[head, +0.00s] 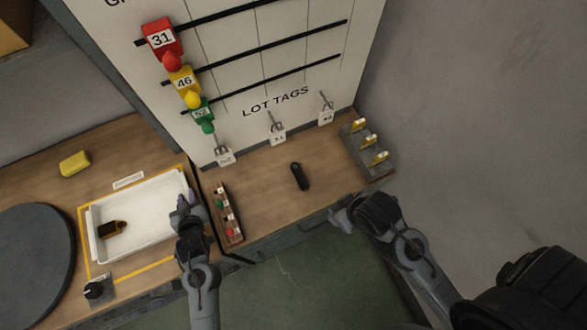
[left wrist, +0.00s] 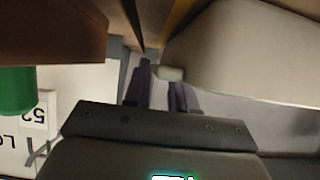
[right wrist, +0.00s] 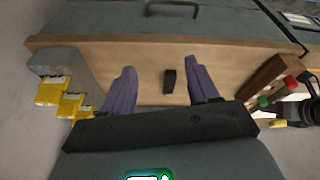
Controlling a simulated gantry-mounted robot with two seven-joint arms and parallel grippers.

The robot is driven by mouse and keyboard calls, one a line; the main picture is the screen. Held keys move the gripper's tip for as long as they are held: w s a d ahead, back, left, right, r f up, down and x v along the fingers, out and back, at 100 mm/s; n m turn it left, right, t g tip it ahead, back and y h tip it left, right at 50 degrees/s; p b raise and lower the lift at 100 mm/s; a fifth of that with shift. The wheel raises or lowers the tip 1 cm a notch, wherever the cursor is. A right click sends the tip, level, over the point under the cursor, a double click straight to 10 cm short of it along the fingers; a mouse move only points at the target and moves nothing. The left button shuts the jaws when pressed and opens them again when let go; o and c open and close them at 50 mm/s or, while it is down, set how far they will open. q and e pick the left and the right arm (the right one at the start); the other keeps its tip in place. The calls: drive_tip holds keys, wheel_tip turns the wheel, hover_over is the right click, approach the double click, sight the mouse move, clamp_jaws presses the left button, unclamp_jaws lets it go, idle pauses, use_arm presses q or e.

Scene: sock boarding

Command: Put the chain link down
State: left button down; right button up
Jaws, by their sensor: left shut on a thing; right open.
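My left gripper (head: 184,204) is at the right end of the white tray (head: 95,242). In the left wrist view its fingers (left wrist: 160,82) are shut on a small pale piece (left wrist: 170,73), taken to be the chain link. Most of it is hidden, and I cannot tell whether it touches the tray. My right gripper (head: 345,217) is open and empty over the bench's front edge. In the right wrist view its fingers (right wrist: 162,78) stand wide apart.
A black object (head: 300,177) lies on the bench (head: 265,200). A rack of coloured pieces (head: 228,215) stands right of the tray. A dark and orange item (head: 110,230) lies in the tray. A grey block with yellow pieces (head: 366,150) is at the right end.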

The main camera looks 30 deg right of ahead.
drive_tip(key=m, duration=0.3)
approach(300, 176)
drive_tip(key=shift+f+t+h, duration=0.3)
drive_tip(key=shift+f+t, duration=0.1)
drive_tip(key=shift+f, duration=0.55)
drive_tip(key=shift+x, duration=3.25)
drive_tip(key=shift+a, duration=0.2)
clamp_jaws()
